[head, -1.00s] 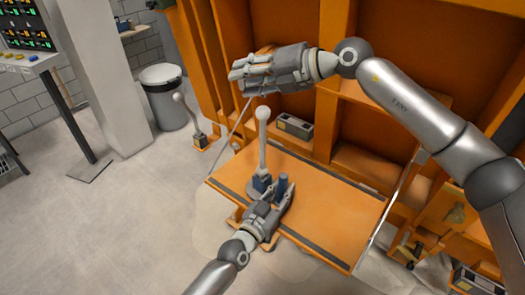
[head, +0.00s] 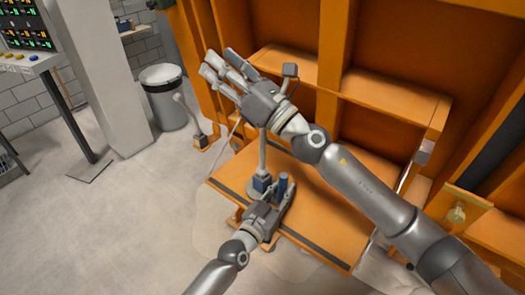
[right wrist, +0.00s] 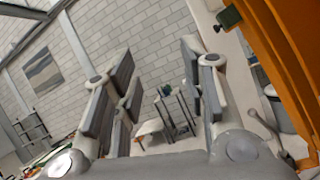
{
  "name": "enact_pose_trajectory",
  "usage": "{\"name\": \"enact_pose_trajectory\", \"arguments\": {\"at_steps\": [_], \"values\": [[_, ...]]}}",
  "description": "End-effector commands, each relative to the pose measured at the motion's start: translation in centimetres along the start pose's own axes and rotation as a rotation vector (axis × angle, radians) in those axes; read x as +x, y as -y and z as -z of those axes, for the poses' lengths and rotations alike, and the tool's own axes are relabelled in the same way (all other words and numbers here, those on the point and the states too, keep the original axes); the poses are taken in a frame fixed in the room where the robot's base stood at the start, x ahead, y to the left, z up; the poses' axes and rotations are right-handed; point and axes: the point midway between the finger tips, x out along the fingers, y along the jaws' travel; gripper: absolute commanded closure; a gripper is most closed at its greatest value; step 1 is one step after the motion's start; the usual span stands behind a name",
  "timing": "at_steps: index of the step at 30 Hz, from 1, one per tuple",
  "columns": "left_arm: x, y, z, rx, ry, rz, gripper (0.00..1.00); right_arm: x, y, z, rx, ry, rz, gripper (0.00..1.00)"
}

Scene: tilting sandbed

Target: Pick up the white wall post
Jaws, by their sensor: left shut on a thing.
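My left gripper (head: 275,198) is low at the board's front, beside the blue foot. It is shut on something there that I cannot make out. My right gripper (head: 226,68) is raised above the board, fingers spread and empty. Its spread fingers (right wrist: 160,95) also show in the right wrist view.
An orange frame with shelves (head: 350,70) stands behind the board. A grey bin (head: 163,98) and a pale column (head: 100,75) are at the left. An orange upright (right wrist: 283,70) is at the right of the right wrist view. The floor at left is open.

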Motion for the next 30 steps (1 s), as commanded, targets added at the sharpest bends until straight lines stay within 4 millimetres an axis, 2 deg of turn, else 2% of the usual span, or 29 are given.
{"name": "enact_pose_trajectory", "arguments": {"at_steps": [1,6,8,12,16,22,27,30], "values": [[0.0,0.0,-0.1,0.000,0.001,0.001,1.00,-0.8,-0.2,2.1,0.012,0.000,0.025,0.60],[0.0,0.0,-0.1,0.000,0.001,0.001,1.00,-3.3,-0.9,7.8,0.008,-0.008,0.122,0.60],[0.0,0.0,-0.1,0.000,0.001,0.001,1.00,-4.4,-1.1,9.6,0.000,-0.018,0.164,0.60],[0.0,0.1,-0.1,-0.001,0.001,0.001,1.00,-7.8,-0.9,12.8,-0.058,-0.047,0.294,0.60],[0.0,0.1,-0.1,-0.001,0.001,0.001,1.00,-12.4,0.5,14.3,-0.171,-0.099,0.457,0.60],[0.0,0.1,-0.1,-0.001,0.001,0.001,1.00,-19.2,2.2,15.1,-0.343,-0.219,0.669,0.60],[0.0,0.0,0.0,0.000,0.001,0.000,1.00,-22.4,2.6,15.5,-0.419,-0.296,0.755,0.60],[0.0,0.0,0.0,0.000,0.001,0.000,1.00,-22.8,3.1,15.5,-0.438,-0.315,0.775,0.60]]}}
